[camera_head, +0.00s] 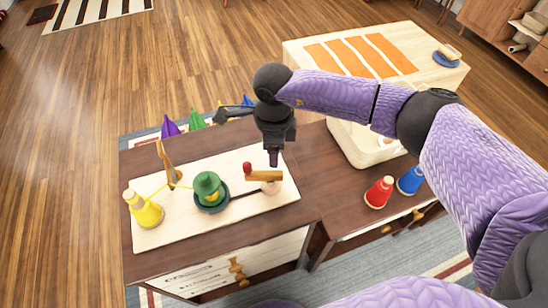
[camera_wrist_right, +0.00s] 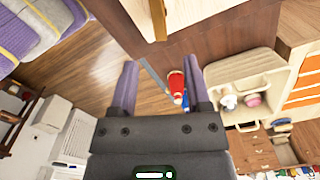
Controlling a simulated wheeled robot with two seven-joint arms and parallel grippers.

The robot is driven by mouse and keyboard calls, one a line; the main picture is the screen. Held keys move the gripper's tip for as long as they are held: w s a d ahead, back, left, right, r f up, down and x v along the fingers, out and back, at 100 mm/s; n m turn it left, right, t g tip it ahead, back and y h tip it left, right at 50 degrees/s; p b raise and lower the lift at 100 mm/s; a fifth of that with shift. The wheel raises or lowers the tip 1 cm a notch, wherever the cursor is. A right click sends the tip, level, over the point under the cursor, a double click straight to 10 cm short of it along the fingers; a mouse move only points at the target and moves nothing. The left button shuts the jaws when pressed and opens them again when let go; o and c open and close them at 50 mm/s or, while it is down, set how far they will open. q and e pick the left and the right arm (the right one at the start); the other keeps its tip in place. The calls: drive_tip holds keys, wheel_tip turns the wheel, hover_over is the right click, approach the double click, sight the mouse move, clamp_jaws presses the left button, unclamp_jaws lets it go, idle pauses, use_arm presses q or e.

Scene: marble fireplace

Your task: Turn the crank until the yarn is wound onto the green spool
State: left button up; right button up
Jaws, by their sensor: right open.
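The green spool (camera_head: 207,182) stands on a pale board (camera_head: 160,236) with some yellow yarn around its lower part. A yellow cone (camera_head: 146,211) stands at the board's left. A yellow strand runs from the cone area past a wooden post (camera_head: 165,160) towards the spool. The crank has a wooden arm (camera_head: 265,176) with a red knob (camera_head: 247,168) at its left end and a dark shaft towards the spool. My right gripper (camera_head: 273,158) points down just above the crank arm, apart from the knob. In the right wrist view its fingers (camera_wrist_right: 160,88) are apart and empty. My left gripper is out of view.
Red (camera_head: 379,193) and blue (camera_head: 411,181) cones stand on the dark cabinet top right of the board. A cream bin (camera_head: 355,147) sits behind them. Purple (camera_head: 169,127) and green (camera_head: 195,118) cones stand beyond the far edge. Behind is a pale table with orange strips.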

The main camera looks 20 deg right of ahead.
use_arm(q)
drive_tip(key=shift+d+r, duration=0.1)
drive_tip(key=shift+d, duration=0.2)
use_arm(e)
drive_tip(key=shift+r, duration=0.45)
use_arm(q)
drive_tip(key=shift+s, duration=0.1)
